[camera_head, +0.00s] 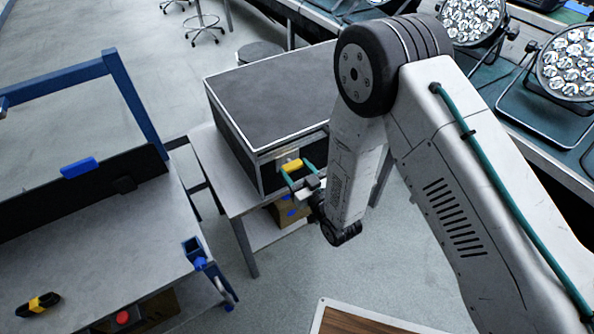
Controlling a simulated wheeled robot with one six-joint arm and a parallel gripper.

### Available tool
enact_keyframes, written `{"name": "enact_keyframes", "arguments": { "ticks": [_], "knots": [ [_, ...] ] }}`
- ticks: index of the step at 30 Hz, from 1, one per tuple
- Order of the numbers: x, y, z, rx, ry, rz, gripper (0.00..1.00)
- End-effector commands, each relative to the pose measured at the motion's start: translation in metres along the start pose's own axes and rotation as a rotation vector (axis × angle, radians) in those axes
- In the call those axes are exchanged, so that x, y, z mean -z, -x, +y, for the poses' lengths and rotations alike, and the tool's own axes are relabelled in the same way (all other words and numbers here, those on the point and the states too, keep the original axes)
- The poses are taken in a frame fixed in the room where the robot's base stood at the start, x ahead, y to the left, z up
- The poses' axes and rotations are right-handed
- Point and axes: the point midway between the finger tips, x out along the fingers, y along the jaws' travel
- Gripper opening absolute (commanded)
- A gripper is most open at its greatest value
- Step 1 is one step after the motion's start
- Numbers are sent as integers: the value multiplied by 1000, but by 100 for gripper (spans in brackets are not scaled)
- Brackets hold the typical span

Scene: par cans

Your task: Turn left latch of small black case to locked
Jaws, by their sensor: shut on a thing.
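The small black case (270,92) has metal edging and stands closed on a grey table left of my arm. Its left latch (292,165) is a yellow piece on the front face, near the front left corner. My gripper (299,174) is at that latch, with its two green fingers on either side of the yellow piece, shut on it. I cannot tell the latch's exact angle. My arm hides the right part of the case front, and any right latch there is out of sight.
A grey workbench (95,245) with a blue frame stands at the left. A bench with par cans (568,65) runs along the right. A stool (260,52) stands behind the case. A wood-topped surface (360,320) is at the bottom. Open floor lies between.

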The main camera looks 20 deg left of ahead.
Motion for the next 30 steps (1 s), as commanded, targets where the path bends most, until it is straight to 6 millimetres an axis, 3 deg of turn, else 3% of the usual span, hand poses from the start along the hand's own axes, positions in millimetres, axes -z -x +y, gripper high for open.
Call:
{"name": "enact_keyframes", "arguments": {
  "ticks": [11, 30],
  "knots": [
    [0, 0, 0, 1, -175, -1, 35],
    [-2, 1, 2, 2, -774, -2, 35]
  ]
}}
